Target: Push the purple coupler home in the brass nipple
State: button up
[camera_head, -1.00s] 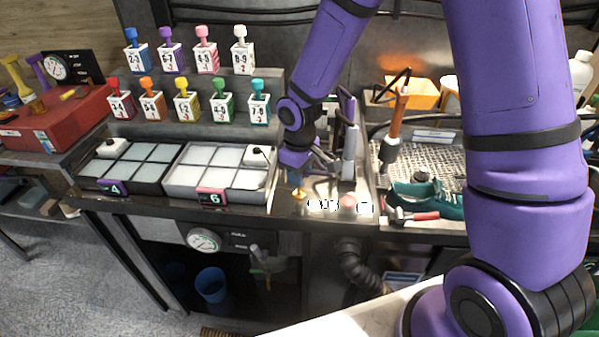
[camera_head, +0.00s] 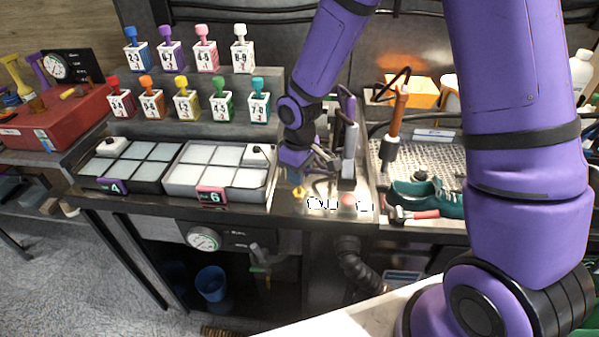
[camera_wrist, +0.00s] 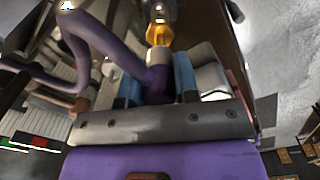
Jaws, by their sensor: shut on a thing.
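The purple coupler (camera_wrist: 159,74) is at the upper middle of the wrist view, with a purple hose (camera_wrist: 97,38) curving off to the left. My gripper (camera_wrist: 160,80) is shut on the coupler, its blue-padded fingers on either side. The brass nipple (camera_wrist: 158,34) is straight beyond the coupler's far end, and the two look lined up. I cannot tell how deep the coupler sits on it. In the head view my gripper (camera_head: 308,163) is low over the bench, just above the small brass nipple (camera_head: 298,191); the coupler is too small to make out there.
Trays of pale pads (camera_head: 221,165) lie left of my gripper. A grey upright post (camera_head: 350,155) stands close on its right. Numbered blocks with coloured knobs stand on shelves behind.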

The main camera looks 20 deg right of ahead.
jog(key=shift+f, duration=1.7)
jog(key=o, duration=0.9)
jog(key=shift+o, duration=0.2)
notch_tip(320, 180, up, 11)
jog(key=shift+f, duration=0.15)
jog(key=s+d+r+m+t, duration=0.15)
jog(key=s+d+r, duration=0.25)
jog(key=r, duration=0.4)
jog(key=s+d+r+m+t, duration=0.1)
jog(key=s+d+r+m, duration=0.2)
jog(key=r, duration=0.4)
jog(key=s+d+r+m+t, duration=0.1)
jog(key=s+d+r+m, duration=0.1)
jog(key=s, duration=0.6)
jog(key=s+d+r+m+t, duration=0.1)
jog(key=s+d+r+t, duration=0.1)
jog(key=s+d+r, duration=0.2)
jog(key=s+r, duration=0.2)
jog(key=s, duration=0.2)
jog(key=shift+d+r+m, duration=0.25)
jog(key=shift+d+m, duration=0.05)
jog(key=shift+m, duration=0.05)
